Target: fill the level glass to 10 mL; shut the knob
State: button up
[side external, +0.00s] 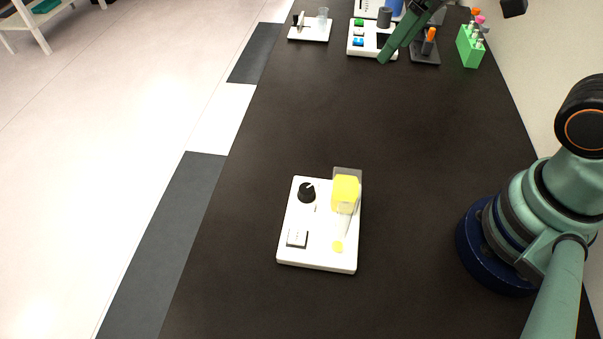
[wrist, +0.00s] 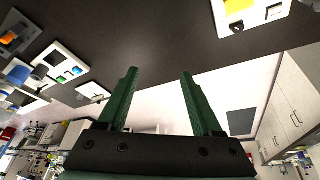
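A white unit (side external: 310,258) stands on the dark table in the side view. It carries a black knob (side external: 306,193) with a light pointer mark and a clear reservoir with yellow liquid (side external: 346,190). Below the reservoir is a clear level glass (side external: 343,222) with yellow at its lower end; its level and marks are too small to read. My gripper (wrist: 160,73) is open and empty in the wrist view. A green finger (side external: 401,37) shows at the top of the side view, away from the unit. The wrist view cuts the unit at its top edge, with the knob (wrist: 236,27) showing.
At the far end are a small white stand (side external: 310,33), a white box with coloured buttons (side external: 359,52), a dark holder (side external: 426,58) and a green rack (side external: 469,52). The table between is clear.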

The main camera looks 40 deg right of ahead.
jog(key=a+f+n+g, duration=0.3)
jog(key=a+f+n, duration=0.15)
jog(key=a, duration=0.55)
jog(key=n+g, duration=0.1)
jog(key=n, duration=0.3)
send_near(307, 188)
jog(key=shift+h, duration=0.3)
notch_tip(307, 188, down, 9)
jog(key=shift+w+a+r, duration=0.1)
jog(key=shift+w+a, duration=0.05)
grip_shut()
